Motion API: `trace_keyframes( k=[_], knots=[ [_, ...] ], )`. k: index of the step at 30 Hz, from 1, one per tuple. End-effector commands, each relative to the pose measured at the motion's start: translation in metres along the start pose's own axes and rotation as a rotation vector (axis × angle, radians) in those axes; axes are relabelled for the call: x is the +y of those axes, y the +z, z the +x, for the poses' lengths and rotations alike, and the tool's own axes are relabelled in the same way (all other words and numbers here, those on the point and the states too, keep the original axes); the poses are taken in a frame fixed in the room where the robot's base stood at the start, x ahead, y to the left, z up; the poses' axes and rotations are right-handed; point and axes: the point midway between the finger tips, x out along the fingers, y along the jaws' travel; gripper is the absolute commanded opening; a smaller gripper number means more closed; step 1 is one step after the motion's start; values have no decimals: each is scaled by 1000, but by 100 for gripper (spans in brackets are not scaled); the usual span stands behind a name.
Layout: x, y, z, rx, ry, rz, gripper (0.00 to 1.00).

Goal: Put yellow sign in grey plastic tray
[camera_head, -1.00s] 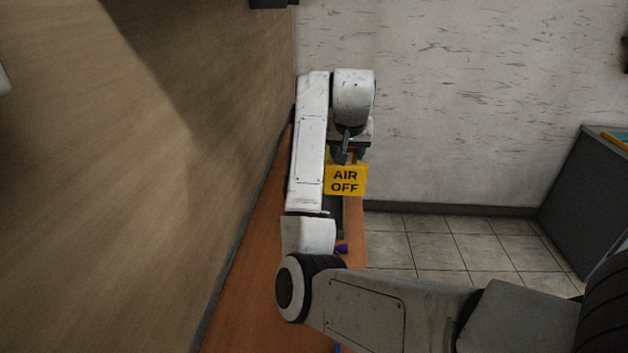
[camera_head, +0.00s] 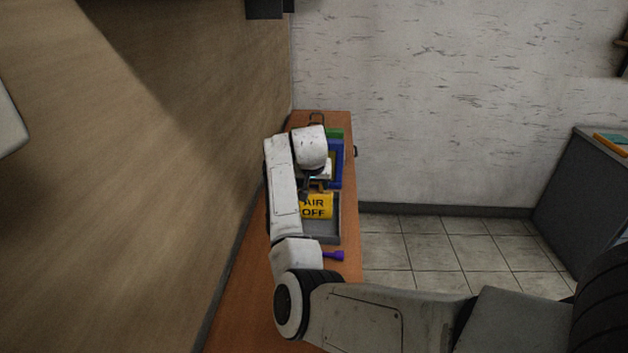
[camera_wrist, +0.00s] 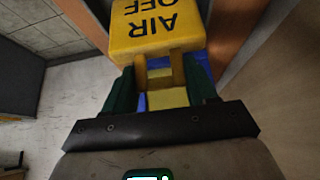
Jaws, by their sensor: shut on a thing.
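The yellow "AIR OFF" sign (camera_head: 319,207) is in my gripper and appears over the grey plastic tray (camera_head: 327,238) in the head view. I cannot tell whether it touches the tray. In the wrist view the sign (camera_wrist: 157,30) is beyond the fingers, its text upside down. My gripper (camera_wrist: 162,82) has its dark green fingers shut on the sign's yellow stem.
The tray is on a narrow orange-brown table (camera_head: 240,310) along the wooden wall. Blue (camera_head: 337,172) and green (camera_head: 336,133) items are behind the sign. A purple object (camera_head: 334,255) lies in front of the tray. Tiled floor (camera_head: 425,240) is open to the right.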

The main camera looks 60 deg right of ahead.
Motion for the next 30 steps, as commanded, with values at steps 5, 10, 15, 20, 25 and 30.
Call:
trace_keyframes(
  k=[5,10,15,20,25,30],
  knots=[
    [0,0,0,1,0,0,10],
    [0,2,3,1,0,-1,10],
    [0,1,2,0,0,0,73],
    [0,1,2,0,0,0,82],
    [0,1,2,1,0,0,82],
    [0,-1,-10,3,0,0,82]
  ],
)
